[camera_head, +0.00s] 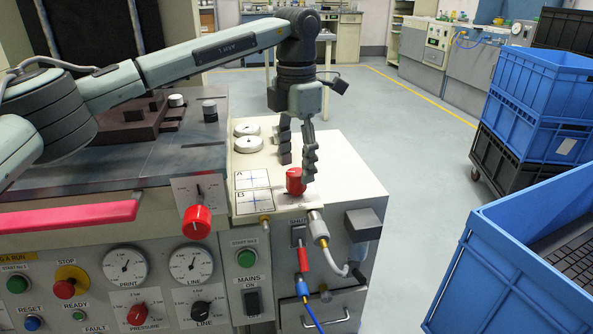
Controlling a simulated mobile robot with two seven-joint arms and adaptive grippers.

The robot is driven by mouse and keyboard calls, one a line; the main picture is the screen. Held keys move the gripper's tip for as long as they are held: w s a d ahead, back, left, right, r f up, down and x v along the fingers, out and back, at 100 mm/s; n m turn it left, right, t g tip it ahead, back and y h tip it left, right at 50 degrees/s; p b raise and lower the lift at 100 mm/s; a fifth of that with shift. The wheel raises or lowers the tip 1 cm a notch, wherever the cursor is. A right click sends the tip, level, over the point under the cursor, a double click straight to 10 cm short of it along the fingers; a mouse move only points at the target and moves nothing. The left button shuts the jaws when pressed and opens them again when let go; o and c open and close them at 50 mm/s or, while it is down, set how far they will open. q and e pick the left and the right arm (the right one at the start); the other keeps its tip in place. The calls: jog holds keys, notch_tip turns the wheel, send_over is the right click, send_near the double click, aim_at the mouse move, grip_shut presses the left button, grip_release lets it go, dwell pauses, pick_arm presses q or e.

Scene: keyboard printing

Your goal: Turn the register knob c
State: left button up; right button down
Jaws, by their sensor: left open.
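My left gripper (298,166) reaches down from above the machine's right-hand top panel. Its two dark fingers are apart, one at the back left and one at the right. A red round knob (294,184) stands on the white panel just below and between the fingertips; the right finger overlaps its edge. I cannot tell whether the fingers touch it. Two white round knobs (248,145) (246,129) sit further left and back on the same panel. No letter C can be read on any knob. My right gripper is not in view.
Cards marked A and B (253,199) lie left of the red knob. A larger red knob (197,221) is on the front, above gauges and buttons. Hoses (320,232) hang at the front right. Blue crates (530,250) stand at the right; open floor lies between.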

aim_at(297, 172)
pick_arm(q)
notch_tip(297, 172, up, 10)
jog(key=shift+f, duration=0.25)
jog(key=shift+f, duration=0.1)
